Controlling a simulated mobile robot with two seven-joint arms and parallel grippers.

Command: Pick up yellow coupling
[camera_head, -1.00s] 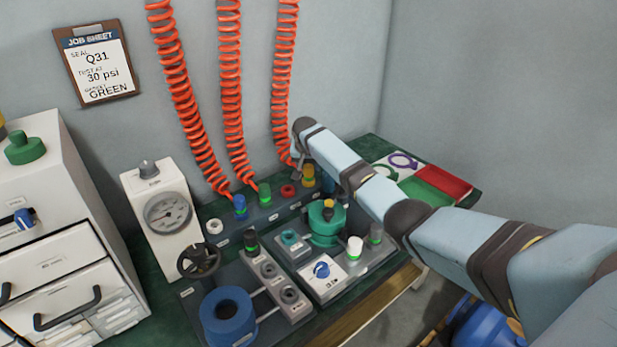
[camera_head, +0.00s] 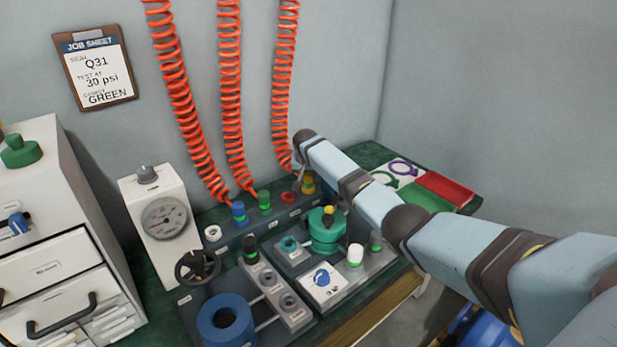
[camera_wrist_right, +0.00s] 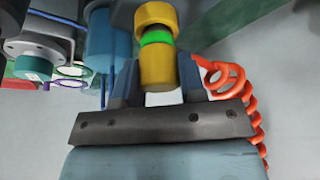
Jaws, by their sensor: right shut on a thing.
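The yellow coupling (camera_head: 308,184) stands at the right end of the row of couplings on the dark rail, partly behind my arm. In the right wrist view the yellow coupling (camera_wrist_right: 156,66), with a bright green band around its middle, is between the two fingers. My right gripper (camera_wrist_right: 156,82) is shut on it. In the head view my right gripper (camera_head: 298,181) is small and mostly hidden under the wrist. I cannot tell whether the coupling is clear of its seat. My left gripper is not in view.
Blue (camera_head: 239,213) and green (camera_head: 264,202) couplings stand left along the rail, near a red cap (camera_head: 288,198). Orange coiled hoses (camera_head: 230,100) hang behind. A green-lidded fixture (camera_head: 325,235) stands in front.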

